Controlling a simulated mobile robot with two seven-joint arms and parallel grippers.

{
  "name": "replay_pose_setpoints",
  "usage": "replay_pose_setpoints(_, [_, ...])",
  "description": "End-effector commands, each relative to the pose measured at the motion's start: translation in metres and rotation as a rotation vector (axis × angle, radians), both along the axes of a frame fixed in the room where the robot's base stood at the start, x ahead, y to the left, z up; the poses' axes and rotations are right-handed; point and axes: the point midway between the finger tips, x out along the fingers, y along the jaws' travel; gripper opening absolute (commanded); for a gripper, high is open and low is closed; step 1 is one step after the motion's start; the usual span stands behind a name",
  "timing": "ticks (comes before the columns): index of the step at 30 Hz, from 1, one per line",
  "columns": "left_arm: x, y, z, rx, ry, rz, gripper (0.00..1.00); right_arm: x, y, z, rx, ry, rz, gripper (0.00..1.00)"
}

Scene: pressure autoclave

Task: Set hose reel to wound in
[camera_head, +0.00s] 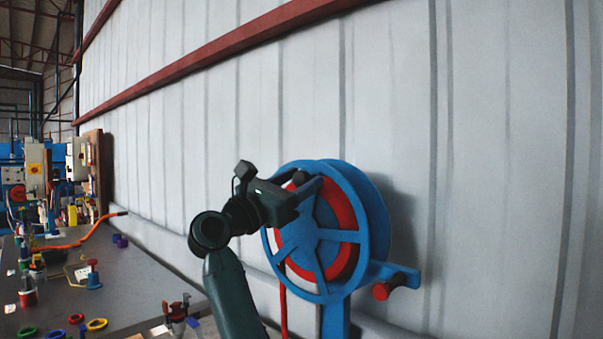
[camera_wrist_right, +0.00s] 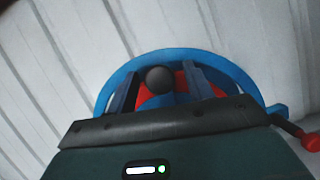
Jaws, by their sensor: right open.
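The hose reel (camera_head: 318,262) is a blue spoked wheel with red hose wound inside, mounted by the pale wall. A red hose end hangs down below it. A crank with a red grip (camera_head: 382,291) sticks out at its lower right; the grip also shows in the right wrist view (camera_wrist_right: 312,143). My right gripper (camera_head: 303,186) is at the upper left of the wheel, its fingers open. In the right wrist view a dark round knob (camera_wrist_right: 159,79) lies between the two fingers; I cannot tell whether they touch it. My left gripper is out of view.
A grey table (camera_head: 140,266) at the left holds several small coloured parts and rings. An orange hose (camera_head: 75,242) lies toward its back. Machines and control boxes stand behind it. The wall is close behind the reel; the space right of the reel is clear.

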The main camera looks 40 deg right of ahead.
Motion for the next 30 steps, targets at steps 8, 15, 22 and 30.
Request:
replay_pose_setpoints(8, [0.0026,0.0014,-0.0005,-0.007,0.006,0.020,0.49,0.0001,-0.0095,0.0034,0.001,0.000,0.000,0.52])
replay_pose_setpoints(15, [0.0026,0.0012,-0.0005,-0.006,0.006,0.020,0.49,0.0001,-0.0091,0.0033,0.001,0.000,0.000,0.44])
replay_pose_setpoints(22, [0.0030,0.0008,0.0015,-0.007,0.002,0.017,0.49,0.0002,-0.0089,0.0032,0.001,0.000,0.000,0.26])
replay_pose_setpoints(30, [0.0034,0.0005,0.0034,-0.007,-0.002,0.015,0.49,0.0002,-0.0089,0.0032,0.001,0.000,0.001,0.03])
